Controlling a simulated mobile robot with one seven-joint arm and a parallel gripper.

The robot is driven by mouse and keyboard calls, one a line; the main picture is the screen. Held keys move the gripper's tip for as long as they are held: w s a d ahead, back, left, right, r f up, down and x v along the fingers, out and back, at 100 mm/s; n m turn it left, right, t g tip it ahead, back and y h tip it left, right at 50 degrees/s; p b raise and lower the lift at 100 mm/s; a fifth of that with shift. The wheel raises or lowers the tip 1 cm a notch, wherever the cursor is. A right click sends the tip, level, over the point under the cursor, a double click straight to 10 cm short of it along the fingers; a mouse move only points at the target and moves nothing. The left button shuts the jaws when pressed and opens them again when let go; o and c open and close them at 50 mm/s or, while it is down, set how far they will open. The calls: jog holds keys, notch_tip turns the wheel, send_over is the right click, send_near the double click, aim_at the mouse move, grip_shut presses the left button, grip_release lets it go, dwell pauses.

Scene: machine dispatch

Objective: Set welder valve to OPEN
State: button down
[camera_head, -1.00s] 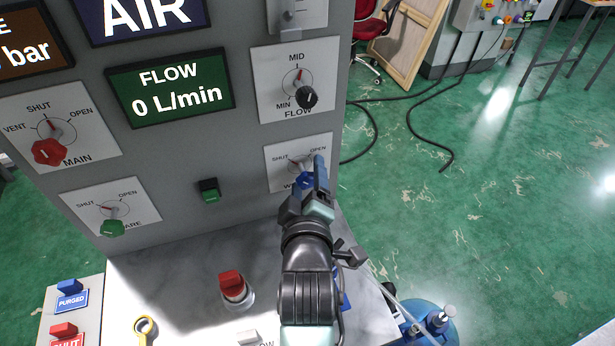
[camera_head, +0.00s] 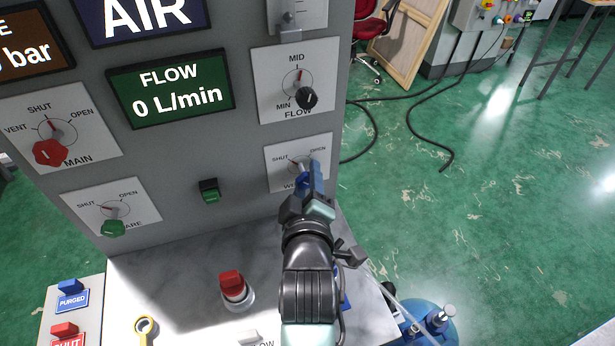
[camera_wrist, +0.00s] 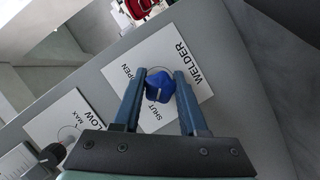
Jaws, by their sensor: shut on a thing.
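The welder valve is a blue knob (camera_head: 302,182) on a white plate (camera_head: 275,180) marked SHUT and OPEN, low on the right of the grey panel. In the wrist view the blue knob (camera_wrist: 160,88) sits between the two fingers of my gripper (camera_wrist: 161,80), in front of the WELDER plate (camera_wrist: 198,88). My gripper (camera_head: 312,178) is shut on the knob. In the head view the fingers hide part of the knob, its dial and the plate's lettering. I cannot tell exactly where its pointer stands.
The FLOW knob (camera_head: 307,98) is just above. The red MAIN knob (camera_head: 50,152), green SPARE knob (camera_head: 112,228) and a green switch (camera_head: 209,190) are to the left. A red button (camera_head: 232,283) stands on the ledge below. The display (camera_head: 170,87) reads FLOW 0 L/min.

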jog(key=m+g+y+p, duration=0.1)
jog(key=m+p, duration=0.2)
jog(key=shift+r, duration=0.15)
jog(key=m+g+y+p, duration=0.1)
jog(key=m+y, duration=0.1)
jog(key=m, duration=0.1)
jog(key=m+y, duration=0.2)
jog(key=m, duration=0.1)
jog(key=shift+a+f+g, duration=0.1)
jog(key=shift+f+g, duration=0.1)
jog(key=shift+g, duration=0.2)
jog(key=shift+m+y+b, duration=0.4)
jog(key=shift+m+y, duration=0.9)
jog(key=shift+m, duration=0.3)
jog(key=shift+c, duration=2.2)
grip_release()
